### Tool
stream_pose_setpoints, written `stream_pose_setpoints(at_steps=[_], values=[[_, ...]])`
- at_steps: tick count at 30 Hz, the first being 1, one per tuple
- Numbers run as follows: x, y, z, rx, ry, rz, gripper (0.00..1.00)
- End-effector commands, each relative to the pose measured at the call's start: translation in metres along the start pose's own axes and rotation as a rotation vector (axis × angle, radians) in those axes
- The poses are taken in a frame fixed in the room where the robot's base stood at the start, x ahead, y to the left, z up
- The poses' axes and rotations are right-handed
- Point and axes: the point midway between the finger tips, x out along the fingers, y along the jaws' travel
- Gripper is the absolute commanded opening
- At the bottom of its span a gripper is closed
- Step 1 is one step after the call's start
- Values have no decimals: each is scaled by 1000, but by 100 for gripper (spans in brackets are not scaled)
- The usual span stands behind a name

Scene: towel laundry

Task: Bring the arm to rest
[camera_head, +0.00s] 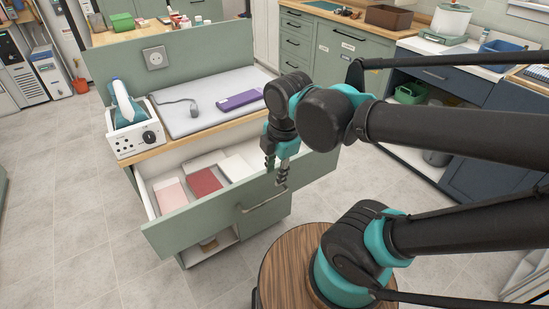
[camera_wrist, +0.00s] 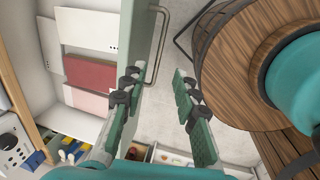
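My gripper (camera_head: 276,172) points down at the front panel of an open drawer (camera_head: 205,220), near its bar handle (camera_head: 265,199). In the wrist view my gripper (camera_wrist: 155,88) is open, its two fingers well apart with nothing held between them. The left finger overlaps the drawer front and the right finger is over the floor side. The handle (camera_wrist: 160,45) shows just beyond the fingertips; whether anything touches it I cannot tell. Inside the drawer lie flat folded towels: a pink one (camera_head: 170,194), a red one (camera_head: 203,183) and white ones (camera_head: 238,167).
On the counter above the drawer are a grey ironing pad (camera_head: 205,112), a purple cloth item (camera_head: 238,100) and a teal iron on its station (camera_head: 133,135). A round wooden stool top (camera_head: 284,265) is close by, under my arm. Open tiled floor (camera_head: 60,200) lies at the left.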

Motion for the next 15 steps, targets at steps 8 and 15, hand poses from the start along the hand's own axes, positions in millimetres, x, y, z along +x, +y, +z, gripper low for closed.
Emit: stream_pose_setpoints(at_steps=[8,15], values=[[7,2,10,105,-4,9,30],[42,2,66,722,-18,69,30]])
